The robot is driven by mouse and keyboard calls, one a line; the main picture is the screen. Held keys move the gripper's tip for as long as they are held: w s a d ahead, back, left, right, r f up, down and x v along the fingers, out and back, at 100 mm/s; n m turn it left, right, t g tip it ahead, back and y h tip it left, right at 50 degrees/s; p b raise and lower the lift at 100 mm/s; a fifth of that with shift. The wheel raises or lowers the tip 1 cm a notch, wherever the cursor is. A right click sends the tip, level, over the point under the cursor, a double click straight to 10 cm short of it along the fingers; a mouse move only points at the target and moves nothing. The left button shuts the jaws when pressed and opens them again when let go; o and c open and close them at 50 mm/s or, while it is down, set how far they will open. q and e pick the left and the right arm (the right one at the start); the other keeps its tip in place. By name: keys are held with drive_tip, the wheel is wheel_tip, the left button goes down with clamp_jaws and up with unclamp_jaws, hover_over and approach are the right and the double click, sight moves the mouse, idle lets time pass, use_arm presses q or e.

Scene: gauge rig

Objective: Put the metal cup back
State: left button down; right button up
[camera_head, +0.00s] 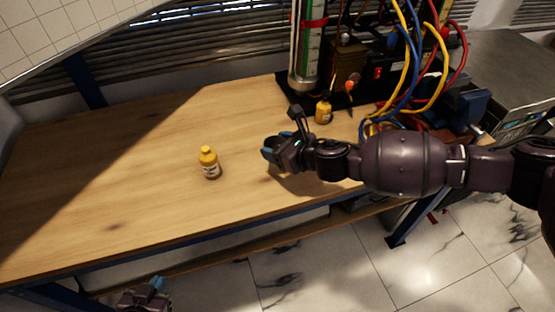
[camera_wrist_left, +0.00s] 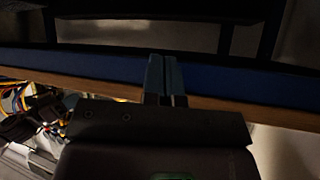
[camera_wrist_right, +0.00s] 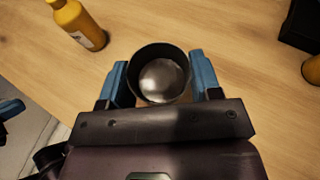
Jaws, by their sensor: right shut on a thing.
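The metal cup (camera_wrist_right: 160,80) is a round, dark-walled cup with a shiny grey inside, seen from above in the right wrist view. My right gripper (camera_wrist_right: 159,66) has its blue fingers closed on both sides of it. In the head view my right gripper (camera_head: 271,153) is over the middle of the table, and its hand largely hides the cup. I cannot tell whether the cup touches the tabletop. My left gripper (camera_head: 152,288) is low, in front of the table's front edge. In the left wrist view its fingers (camera_wrist_left: 165,75) are together with nothing between them.
A yellow bottle (camera_head: 209,163) stands on the wooden table (camera_head: 120,185), left of my right gripper. Another small yellow bottle (camera_head: 323,110) stands near the gauge rig (camera_head: 310,50) at the back. Coloured cables (camera_head: 410,60) hang at the right. The table's left side is clear.

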sight(277, 169)
wheel_tip(277, 169, down, 5)
drive_tip(key=shift+b, duration=0.75)
drive_tip(key=shift+r, duration=0.15)
drive_tip(key=shift+f, duration=0.2)
drive_tip(key=o, duration=1)
drive_tip(key=shift+c, duration=0.2)
drive_tip(key=shift+o, duration=0.2)
drive_tip(key=shift+r, duration=0.1)
